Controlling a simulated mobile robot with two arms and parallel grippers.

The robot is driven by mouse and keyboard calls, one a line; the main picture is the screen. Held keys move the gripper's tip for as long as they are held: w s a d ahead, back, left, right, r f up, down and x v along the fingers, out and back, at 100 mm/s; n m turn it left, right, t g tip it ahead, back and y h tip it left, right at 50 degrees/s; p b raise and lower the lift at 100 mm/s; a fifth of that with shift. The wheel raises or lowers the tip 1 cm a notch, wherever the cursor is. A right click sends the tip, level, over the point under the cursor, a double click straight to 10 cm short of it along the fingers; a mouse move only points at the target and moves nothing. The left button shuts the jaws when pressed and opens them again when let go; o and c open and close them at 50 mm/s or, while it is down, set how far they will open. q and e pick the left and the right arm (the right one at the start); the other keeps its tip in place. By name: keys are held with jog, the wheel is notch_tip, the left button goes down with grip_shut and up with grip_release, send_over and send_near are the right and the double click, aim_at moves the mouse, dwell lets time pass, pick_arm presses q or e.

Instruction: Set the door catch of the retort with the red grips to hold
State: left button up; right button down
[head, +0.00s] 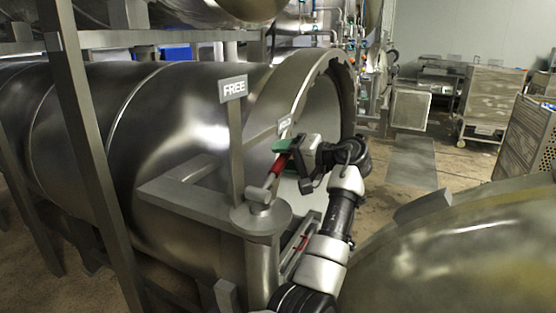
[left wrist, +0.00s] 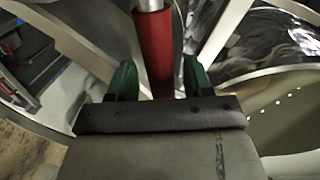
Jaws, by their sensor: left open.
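The door catch is a lever with a red grip (head: 277,165) on a pivot hub (head: 262,208) beside the mouth of a steel retort (head: 175,110). The lever slants up and right from the hub, toward a small label plate (head: 284,123) whose wording I cannot read. A FREE sign (head: 233,89) stands on a post left of the lever. My left gripper (head: 284,146) is open at the upper end of the grip. In the left wrist view the red grip (left wrist: 154,45) lies between the green fingertips (left wrist: 157,78), with gaps on both sides. My right gripper is not in view.
A rounded steel dome (head: 465,245) fills the lower right, close to my left arm. A grey frame post (head: 85,150) stands at left. Perforated carts (head: 493,100) stand at the back right. The floor between them and the retort is fairly clear.

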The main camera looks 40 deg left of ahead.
pick_arm(q)
jog(key=b+v, duration=0.2)
jog(key=v, duration=0.7)
jog(key=shift+b, duration=0.4)
jog(key=shift+f, duration=0.1)
